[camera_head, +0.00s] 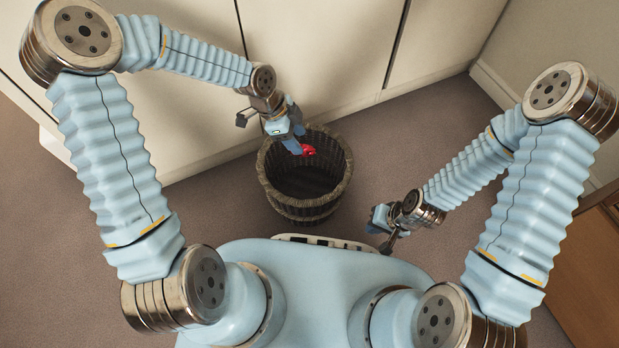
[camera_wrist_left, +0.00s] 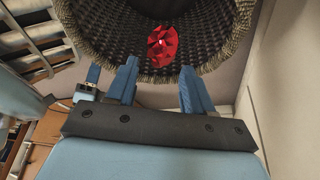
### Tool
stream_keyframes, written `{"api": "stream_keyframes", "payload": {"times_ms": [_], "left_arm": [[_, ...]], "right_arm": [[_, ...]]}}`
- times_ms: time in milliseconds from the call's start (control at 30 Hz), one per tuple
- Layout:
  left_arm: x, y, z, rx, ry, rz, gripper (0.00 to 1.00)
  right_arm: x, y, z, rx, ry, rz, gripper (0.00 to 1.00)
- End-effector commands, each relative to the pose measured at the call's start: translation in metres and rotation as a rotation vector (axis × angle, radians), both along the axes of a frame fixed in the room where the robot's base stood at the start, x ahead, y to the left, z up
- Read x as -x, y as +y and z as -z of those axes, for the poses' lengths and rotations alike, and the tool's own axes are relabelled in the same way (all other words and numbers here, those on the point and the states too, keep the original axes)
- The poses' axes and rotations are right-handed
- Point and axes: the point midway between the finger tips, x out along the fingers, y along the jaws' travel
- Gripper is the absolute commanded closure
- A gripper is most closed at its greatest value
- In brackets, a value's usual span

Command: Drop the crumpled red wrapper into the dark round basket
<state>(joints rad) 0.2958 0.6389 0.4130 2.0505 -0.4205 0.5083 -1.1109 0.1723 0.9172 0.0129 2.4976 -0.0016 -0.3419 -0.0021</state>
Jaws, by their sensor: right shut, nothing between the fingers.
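The crumpled red wrapper (camera_head: 308,151) shows inside the outline of the basket's mouth, just past my left fingertips. In the left wrist view the wrapper (camera_wrist_left: 162,46) appears beyond the fingertips, with a gap to each finger, against the dark woven inside. I cannot tell whether it is in the air or touching the basket. The dark round basket (camera_head: 304,209) stands upright on the floor. My left gripper (camera_head: 296,142) is over its far rim, pointing down; in the wrist view its fingers (camera_wrist_left: 160,75) are spread apart and empty. My right gripper (camera_head: 384,222) is shut and empty, right of the basket.
Cream cabinet fronts (camera_head: 330,50) stand close behind the basket. Brown carpet (camera_head: 230,205) is clear on both sides of it. A wooden piece of furniture (camera_head: 590,270) stands at the right edge.

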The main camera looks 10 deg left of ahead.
Motion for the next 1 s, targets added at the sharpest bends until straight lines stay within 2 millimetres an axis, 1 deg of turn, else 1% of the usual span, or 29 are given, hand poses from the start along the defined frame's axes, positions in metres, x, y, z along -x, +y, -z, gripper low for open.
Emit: {"api": "stream_keyframes", "payload": {"times_ms": [33, 100, 367, 467, 567, 800, 900, 1000], "left_arm": [[0.0, 0.0, 0.0, 0.0, 0.0, 0.0, 0.4], [0.0, 0.0, 0.0, 0.0, 0.0, 0.0, 0.32], [0.0, 0.0, -0.001, 0.0, 0.0, 0.0, 0.32], [0.0, 0.003, -0.007, -0.001, 0.0, -0.001, 0.32], [0.0, 0.009, -0.023, -0.001, -0.003, -0.002, 0.32], [0.001, 0.032, -0.079, -0.001, -0.003, -0.003, 0.32], [0.001, 0.04, -0.099, -0.001, -0.003, -0.003, 0.32], [0.002, 0.047, -0.113, -0.001, -0.002, -0.002, 0.32]], "right_arm": [[0.0, 0.0, 0.0, 0.0, 0.0, 0.0, 1.0], [0.0, 0.0, 0.0, 0.0, 0.0, 0.0, 1.0], [0.0, 0.0, 0.0, 0.0, 0.0, 0.0, 1.0], [0.0, 0.0, -0.003, 0.001, -0.001, 0.0, 1.0], [0.0, -0.001, -0.008, 0.001, -0.002, 0.001, 1.0], [-0.001, -0.002, -0.024, 0.006, -0.005, 0.003, 1.0], [-0.001, -0.003, -0.028, 0.007, -0.006, 0.005, 1.0], [-0.001, -0.003, -0.031, 0.008, -0.006, 0.005, 1.0]]}}
